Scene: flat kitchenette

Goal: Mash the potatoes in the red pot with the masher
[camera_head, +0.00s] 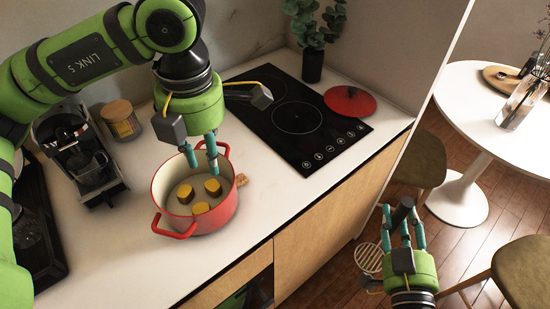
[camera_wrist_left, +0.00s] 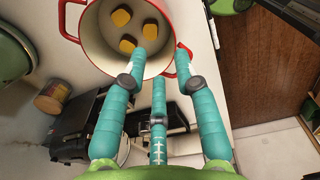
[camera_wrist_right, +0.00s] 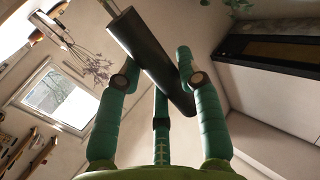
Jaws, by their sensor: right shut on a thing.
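The red pot (camera_head: 222,217) stands on the white counter, with three yellow potato pieces (camera_head: 200,208) inside on its pale bottom. It also shows in the left wrist view (camera_wrist_left: 84,38). My left gripper (camera_head: 203,158) is open and points down at the pot's back rim, fingertips at or just inside the opening; nothing shows held. Exact contact with the rim is unclear. My right gripper (camera_head: 402,215) is shut on the masher's black handle (camera_wrist_right: 150,60). The masher's round wire head (camera_head: 369,258) hangs left of the gripper, out beyond the counter front, above the floor.
A coffee machine (camera_head: 80,150) and a wooden-lidded jar (camera_head: 121,118) stand left. A round white table (camera_head: 470,100) and chairs are at the right.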

